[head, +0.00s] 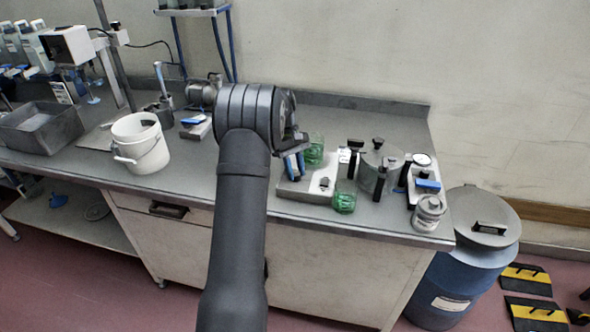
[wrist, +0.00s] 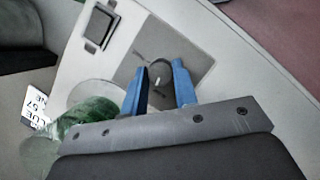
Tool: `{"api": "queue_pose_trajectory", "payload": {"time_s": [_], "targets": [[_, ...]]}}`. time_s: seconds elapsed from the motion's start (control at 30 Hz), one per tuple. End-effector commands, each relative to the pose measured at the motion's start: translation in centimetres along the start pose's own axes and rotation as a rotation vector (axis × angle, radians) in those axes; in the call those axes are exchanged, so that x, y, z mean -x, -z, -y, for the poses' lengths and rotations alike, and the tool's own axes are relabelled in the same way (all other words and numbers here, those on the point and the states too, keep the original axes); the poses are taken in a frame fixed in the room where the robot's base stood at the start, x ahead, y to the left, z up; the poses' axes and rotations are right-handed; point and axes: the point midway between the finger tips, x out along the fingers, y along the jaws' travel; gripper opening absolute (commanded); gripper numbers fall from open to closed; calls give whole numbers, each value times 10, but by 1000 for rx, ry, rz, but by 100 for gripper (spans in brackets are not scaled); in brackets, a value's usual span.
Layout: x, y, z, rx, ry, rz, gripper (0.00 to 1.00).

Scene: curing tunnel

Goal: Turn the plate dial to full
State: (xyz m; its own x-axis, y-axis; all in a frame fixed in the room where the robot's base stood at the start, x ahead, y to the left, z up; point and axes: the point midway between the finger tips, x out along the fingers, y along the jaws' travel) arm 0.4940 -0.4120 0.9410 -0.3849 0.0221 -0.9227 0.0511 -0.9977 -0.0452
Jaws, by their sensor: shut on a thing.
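The plate dial (wrist: 160,72) is a small dark round knob with a pale mark on its rim, set on a grey panel of the plate unit. In the head view my gripper (head: 293,165) is over the left part of the unit, and the dial cannot be made out there.
A green glass beaker (head: 314,151) stands at the back of the unit; another green glass (head: 345,202) stands near the bench's front edge. A dark square switch (wrist: 101,26) is on the casing. Metal pots and a jar (head: 429,212) crowd the right. A white bucket (head: 141,147) stands left.

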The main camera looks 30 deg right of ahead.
Motion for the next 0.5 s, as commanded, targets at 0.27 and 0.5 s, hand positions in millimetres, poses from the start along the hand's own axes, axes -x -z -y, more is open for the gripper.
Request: {"api": "queue_pose_trajectory", "payload": {"time_s": [0.27,0.5], "targets": [[0,0,0,-42,18,-4,4],[0,0,0,-44,19,-4,4]]}}
